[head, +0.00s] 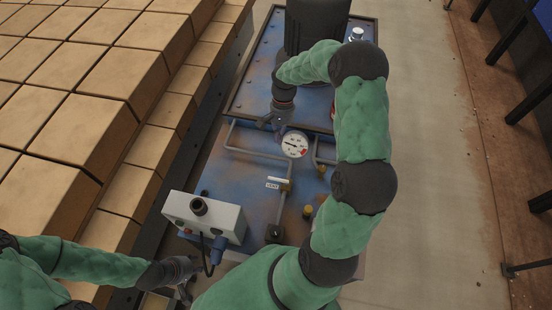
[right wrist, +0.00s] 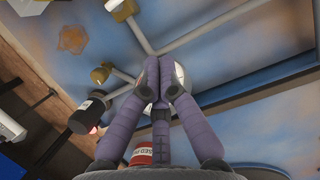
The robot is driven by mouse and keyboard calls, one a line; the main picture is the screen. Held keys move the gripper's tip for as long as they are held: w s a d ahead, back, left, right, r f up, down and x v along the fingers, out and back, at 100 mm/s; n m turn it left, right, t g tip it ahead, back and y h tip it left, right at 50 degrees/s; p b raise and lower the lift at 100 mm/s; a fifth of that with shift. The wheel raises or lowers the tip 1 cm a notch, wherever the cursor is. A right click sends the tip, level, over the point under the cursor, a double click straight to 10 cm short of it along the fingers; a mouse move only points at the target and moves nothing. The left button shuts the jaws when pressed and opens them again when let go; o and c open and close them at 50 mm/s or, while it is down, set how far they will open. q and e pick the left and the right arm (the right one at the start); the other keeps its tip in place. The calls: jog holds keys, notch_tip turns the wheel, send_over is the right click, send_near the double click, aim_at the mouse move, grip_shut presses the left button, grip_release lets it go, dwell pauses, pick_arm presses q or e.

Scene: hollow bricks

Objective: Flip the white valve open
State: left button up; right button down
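The white valve handle (head: 278,183), a small flat lever with dark lettering, sits on a pipe below the round gauge (head: 294,144) in the head view. My right gripper (head: 274,121) is above and left of the gauge, apart from the handle. In the right wrist view its purple fingers (right wrist: 160,72) come together at the tips with nothing seen between them, and partly cover the white gauge face (right wrist: 180,76). My left gripper (head: 184,284) is low at the left, below the grey control box, far from the handle; its finger opening is unclear.
The grey control box (head: 204,215) with a dark knob and cable stands on the blue, rusty panel left of the valve. Grey pipes (head: 258,153) run around the gauge. Stacked bricks (head: 100,90) fill the left side. Bare floor (head: 430,150) lies to the right.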

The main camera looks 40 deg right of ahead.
aim_at(279, 181)
jog(key=b+x, duration=0.3)
jog(key=x, duration=0.7)
jog(key=shift+s+a, duration=0.1)
jog(key=shift+s+a+f+b, duration=0.15)
jog(key=shift+s+a+b, duration=0.15)
jog(key=shift+s+a, duration=0.35)
jog(key=shift+s+a+f+b, duration=0.1)
jog(key=shift+s+a+b, duration=0.2)
jog(key=shift+s+a, duration=0.35)
jog(key=shift+w+a, duration=0.1)
jog(key=shift+a, duration=0.1)
